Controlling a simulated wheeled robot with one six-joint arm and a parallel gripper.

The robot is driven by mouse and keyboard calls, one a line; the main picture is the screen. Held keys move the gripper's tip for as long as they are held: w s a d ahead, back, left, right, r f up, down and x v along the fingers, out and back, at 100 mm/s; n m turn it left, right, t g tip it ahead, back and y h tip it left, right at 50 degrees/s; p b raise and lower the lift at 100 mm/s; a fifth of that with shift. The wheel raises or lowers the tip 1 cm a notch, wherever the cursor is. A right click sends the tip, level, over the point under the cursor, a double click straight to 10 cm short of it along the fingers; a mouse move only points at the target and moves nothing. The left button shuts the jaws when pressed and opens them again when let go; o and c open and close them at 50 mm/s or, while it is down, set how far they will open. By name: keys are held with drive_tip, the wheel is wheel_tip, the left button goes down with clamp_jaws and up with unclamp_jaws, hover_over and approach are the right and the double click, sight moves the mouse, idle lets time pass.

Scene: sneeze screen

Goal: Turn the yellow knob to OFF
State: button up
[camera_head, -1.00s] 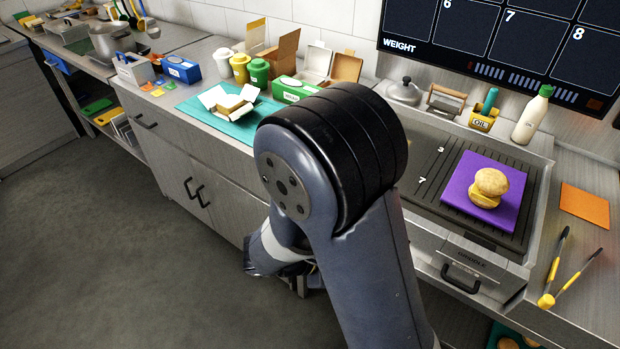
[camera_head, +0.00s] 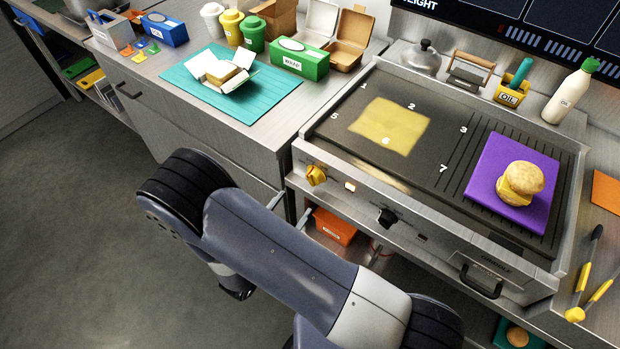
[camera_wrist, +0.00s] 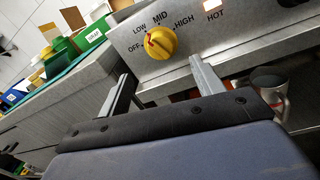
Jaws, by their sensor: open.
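The yellow knob (camera_head: 316,175) is on the left of the griddle's front panel in the head view. In the wrist view the knob (camera_wrist: 160,42) sits upper centre, ringed by the labels OFF, LOW, MID and HIGH, with OFF at its left. It has a red mark; I cannot tell its exact setting. My gripper (camera_wrist: 163,78) is open and empty, its two fingers below the knob in the picture, one to each side, apart from it. In the head view my arm hides most of the gripper.
A lit HOT lamp (camera_wrist: 212,6) is right of the knob. A black knob (camera_head: 387,217) is further right on the panel. The griddle (camera_head: 345,108) has a yellow patch, and a purple mat (camera_head: 484,178) bears a burger. An orange box (camera_head: 334,227) is below. The floor at left is clear.

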sight(311, 182)
drive_tip(key=p+x, duration=0.2)
drive_tip(key=x, duration=0.7)
drive_tip(key=c, duration=1)
